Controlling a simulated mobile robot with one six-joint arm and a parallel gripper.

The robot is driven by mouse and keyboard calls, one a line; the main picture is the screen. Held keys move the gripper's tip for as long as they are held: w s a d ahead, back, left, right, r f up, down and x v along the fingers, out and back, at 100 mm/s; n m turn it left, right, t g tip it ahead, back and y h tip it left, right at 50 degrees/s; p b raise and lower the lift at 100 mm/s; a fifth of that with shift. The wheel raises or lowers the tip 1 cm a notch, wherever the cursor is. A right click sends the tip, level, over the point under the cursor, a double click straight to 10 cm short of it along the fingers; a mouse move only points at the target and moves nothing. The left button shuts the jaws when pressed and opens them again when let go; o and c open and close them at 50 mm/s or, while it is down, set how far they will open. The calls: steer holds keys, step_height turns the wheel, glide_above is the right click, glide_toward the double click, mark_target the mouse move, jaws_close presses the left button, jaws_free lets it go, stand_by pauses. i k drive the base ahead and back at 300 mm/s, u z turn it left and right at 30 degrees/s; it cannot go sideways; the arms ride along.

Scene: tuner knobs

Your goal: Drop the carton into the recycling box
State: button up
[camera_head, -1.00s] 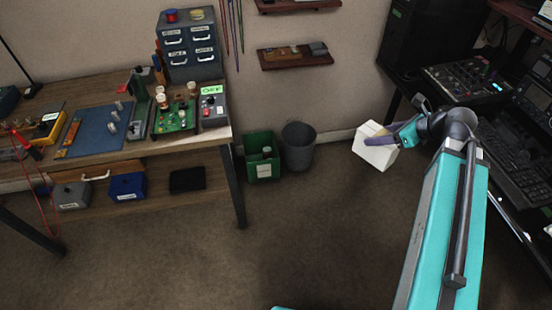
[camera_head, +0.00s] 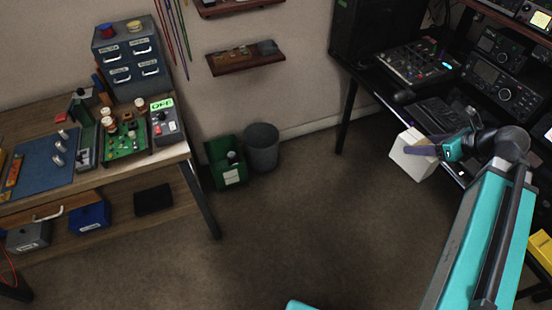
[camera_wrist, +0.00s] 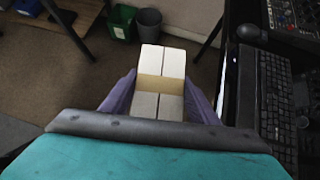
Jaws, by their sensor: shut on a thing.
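The carton (camera_head: 411,155) is a white box with a tan band. My gripper (camera_head: 424,149) is shut on it and holds it in the air at the right, close to the black desk. In the wrist view the carton (camera_wrist: 160,67) sits between the two purple fingers of my gripper (camera_wrist: 160,96). The recycling box is the green bin (camera_head: 226,164) on the floor by the wooden workbench, well left of the carton. It has a white label and a pale item inside. It also shows at the top of the wrist view (camera_wrist: 122,22).
A grey round bin (camera_head: 262,148) stands right beside the green box. The workbench leg (camera_head: 200,200) is to its left. The black desk (camera_head: 375,85) with keyboard and radio gear is close to my gripper. The carpet (camera_head: 310,210) between is clear.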

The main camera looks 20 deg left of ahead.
mark_target(226, 163)
steer(key=z, duration=0.9)
steer(key=i, duration=1)
steer(key=z, duration=1.2)
steer(key=k, duration=0.1)
steer(key=u, duration=3)
